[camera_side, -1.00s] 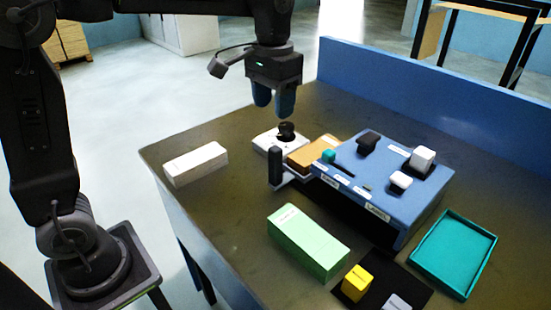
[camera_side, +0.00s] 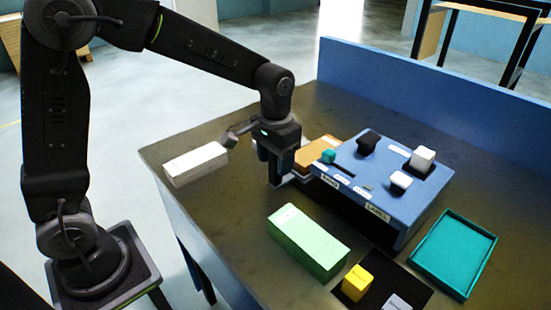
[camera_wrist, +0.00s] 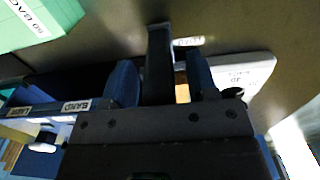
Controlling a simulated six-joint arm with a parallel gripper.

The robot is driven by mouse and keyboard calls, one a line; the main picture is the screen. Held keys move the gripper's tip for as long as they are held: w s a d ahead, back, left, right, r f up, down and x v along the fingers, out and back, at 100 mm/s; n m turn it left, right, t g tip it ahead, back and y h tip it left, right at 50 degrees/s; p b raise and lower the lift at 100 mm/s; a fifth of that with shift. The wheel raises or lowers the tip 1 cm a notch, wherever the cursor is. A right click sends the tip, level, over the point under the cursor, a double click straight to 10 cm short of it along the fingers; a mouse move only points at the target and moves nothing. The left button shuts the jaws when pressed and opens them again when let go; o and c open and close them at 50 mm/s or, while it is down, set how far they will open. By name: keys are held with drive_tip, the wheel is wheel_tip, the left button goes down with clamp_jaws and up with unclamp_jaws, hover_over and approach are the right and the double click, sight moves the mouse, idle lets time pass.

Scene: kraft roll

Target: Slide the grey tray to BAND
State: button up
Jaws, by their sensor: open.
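The grey tray (camera_side: 290,179) shows only as a small edge beside my gripper, at the left end of the blue stand; the rest is hidden. Its dark upright post (camera_wrist: 160,60) stands between my two blue fingers in the wrist view. My gripper (camera_side: 276,177) is lowered there and open, with a finger on each side of the post and gaps visible. The BAND label (camera_wrist: 76,105) is on the blue stand, left of the fingers in the wrist view. A tan block (camera_side: 316,153) lies by the tray; a sliver of it shows between the fingers.
The blue stand (camera_side: 400,195) carries black, white and teal pieces. A green box (camera_side: 308,240), a yellow block (camera_side: 356,283) and a teal tray (camera_side: 453,254) are in front. A white box (camera_side: 195,164) lies left.

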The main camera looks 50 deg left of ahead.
drive_tip(key=shift+f, duration=0.15)
drive_tip(key=shift+c, duration=0.3)
clamp_jaws()
